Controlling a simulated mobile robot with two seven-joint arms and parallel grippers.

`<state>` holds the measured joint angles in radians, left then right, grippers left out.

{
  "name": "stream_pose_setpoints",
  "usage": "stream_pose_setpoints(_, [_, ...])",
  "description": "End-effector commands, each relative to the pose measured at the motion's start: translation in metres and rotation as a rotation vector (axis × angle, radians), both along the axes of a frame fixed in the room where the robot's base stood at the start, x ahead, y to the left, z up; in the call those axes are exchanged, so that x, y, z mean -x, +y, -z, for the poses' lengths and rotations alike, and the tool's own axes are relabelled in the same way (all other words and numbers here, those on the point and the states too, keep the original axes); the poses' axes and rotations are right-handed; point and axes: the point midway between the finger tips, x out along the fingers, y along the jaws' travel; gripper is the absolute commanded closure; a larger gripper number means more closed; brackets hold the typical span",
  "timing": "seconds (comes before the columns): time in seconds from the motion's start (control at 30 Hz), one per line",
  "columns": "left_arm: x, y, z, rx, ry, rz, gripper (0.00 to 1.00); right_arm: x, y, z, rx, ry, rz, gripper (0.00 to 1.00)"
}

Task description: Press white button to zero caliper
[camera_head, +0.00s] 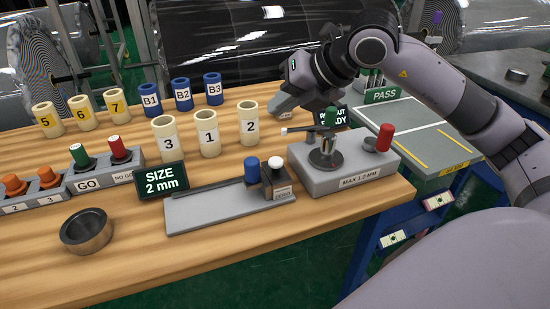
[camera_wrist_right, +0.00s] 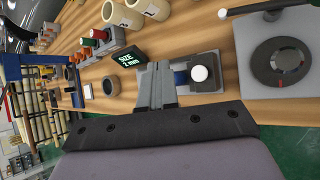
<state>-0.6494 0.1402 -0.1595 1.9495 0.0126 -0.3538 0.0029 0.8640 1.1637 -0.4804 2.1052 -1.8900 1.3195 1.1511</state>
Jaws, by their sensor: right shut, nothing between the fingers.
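The caliper (camera_head: 225,207) is a grey plate with a dark rail, lying near the front edge of the wooden table. At its right end stand a blue cylinder (camera_head: 251,169) and a white button (camera_head: 275,163) on a dark block with a small label. The white button also shows in the right wrist view (camera_wrist_right: 199,74). My right gripper (camera_head: 283,107) is shut and empty, above the table behind the button and clear of it. In the right wrist view its fingers (camera_wrist_right: 156,70) appear left of the button. My left gripper is not in view.
A display (camera_head: 162,182) reading "SIZE 2 mm" stands behind the caliper. A grey dial-gauge station (camera_head: 340,180) with a red knob (camera_head: 385,137) is to its right. Pale numbered cylinders (camera_head: 208,139) stand behind. A metal ring (camera_head: 86,231) lies at left.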

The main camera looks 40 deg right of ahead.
Motion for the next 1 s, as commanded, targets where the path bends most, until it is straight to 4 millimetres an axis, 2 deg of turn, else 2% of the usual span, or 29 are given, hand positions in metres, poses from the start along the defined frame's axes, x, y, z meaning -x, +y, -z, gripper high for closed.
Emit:
stream_pose_setpoints(0.37, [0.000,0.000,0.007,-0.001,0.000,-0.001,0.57,0.000,0.001,0.009,-0.002,0.002,-0.003,1.00])
stream_pose_setpoints(0.7, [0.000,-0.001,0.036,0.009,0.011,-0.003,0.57,0.000,0.001,0.053,-0.002,0.004,-0.003,1.00])
stream_pose_setpoints(0.83, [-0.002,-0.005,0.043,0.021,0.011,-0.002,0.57,0.000,0.001,0.072,-0.002,0.002,-0.003,1.00])
stream_pose_setpoints(1.0, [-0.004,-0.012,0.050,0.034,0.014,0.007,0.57,0.000,0.001,0.086,-0.003,0.000,-0.003,1.00])
